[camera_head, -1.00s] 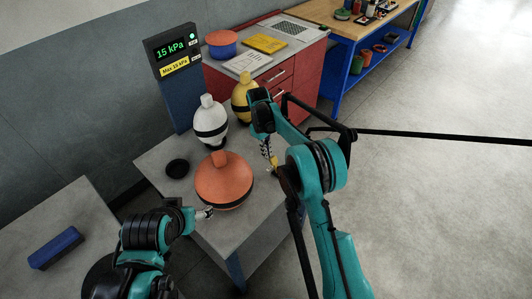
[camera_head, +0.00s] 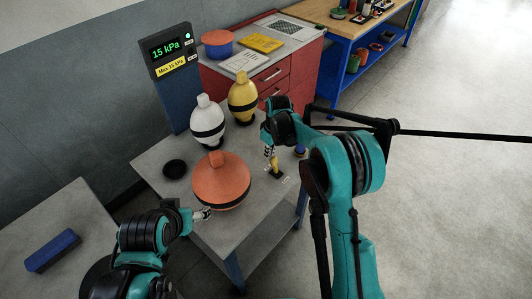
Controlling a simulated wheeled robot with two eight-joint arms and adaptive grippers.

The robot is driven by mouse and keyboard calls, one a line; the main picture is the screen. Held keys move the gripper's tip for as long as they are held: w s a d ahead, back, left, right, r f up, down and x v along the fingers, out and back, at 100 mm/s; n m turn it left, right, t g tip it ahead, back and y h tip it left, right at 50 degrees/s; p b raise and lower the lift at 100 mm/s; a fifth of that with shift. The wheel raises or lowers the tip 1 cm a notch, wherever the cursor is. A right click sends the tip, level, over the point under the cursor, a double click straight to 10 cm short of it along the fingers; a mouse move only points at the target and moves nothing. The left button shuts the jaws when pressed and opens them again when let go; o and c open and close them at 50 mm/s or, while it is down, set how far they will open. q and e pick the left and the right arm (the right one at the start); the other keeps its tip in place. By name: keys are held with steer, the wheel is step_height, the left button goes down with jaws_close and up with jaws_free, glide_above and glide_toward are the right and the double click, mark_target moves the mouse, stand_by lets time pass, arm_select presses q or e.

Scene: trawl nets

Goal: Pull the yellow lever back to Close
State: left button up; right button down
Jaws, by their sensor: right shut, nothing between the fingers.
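The yellow lever (camera_head: 274,161) stands on a small dark base on the grey table, right of the orange float (camera_head: 221,180). Small pale markings lie on either side of its base, too small to read. My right gripper (camera_head: 269,151) is shut and empty, right at the lever's upper left side; I cannot tell whether they touch. My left gripper (camera_head: 204,213) is at the lower left side of the orange float. Its fingers are too small to tell open from shut. The display (camera_head: 172,58) reads 15 kPa, above a yellow Max 15 kPa label.
A white float (camera_head: 207,121) and a yellow float (camera_head: 243,97) stand behind the orange one on the grey table (camera_head: 160,150). A black round piece (camera_head: 175,169) lies at left. A red cabinet (camera_head: 285,80) stands behind. A blue block (camera_head: 53,250) lies on the left table.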

mark_target(275, 162)
steer(key=shift+s+d+r+t+y+b, duration=0.15)
steer(key=shift+s+d+t+y+b, duration=0.45)
steer(key=shift+s+d+t+y, duration=0.45)
steer(key=shift+s+d+t+y+b, duration=0.7)
steer(key=shift+d+t+y, duration=0.05)
steer(key=shift+t+y, duration=0.1)
steer(key=shift+s+d+f+b, duration=0.25)
steer(key=shift+s+d+b, duration=0.2)
steer(key=shift+s+d, duration=0.35)
steer(key=shift+s+f, duration=0.1)
steer(key=shift+s, duration=0.05)
step_height(275, 162, up, 3)
steer(key=w+a+p, duration=0.2)
steer(key=s+d+f+p+v, duration=0.1)
steer(key=p+v, duration=0.1)
steer(key=v, duration=0.6)
steer(key=shift+d+r, duration=0.15)
steer(key=shift+r, duration=0.1)
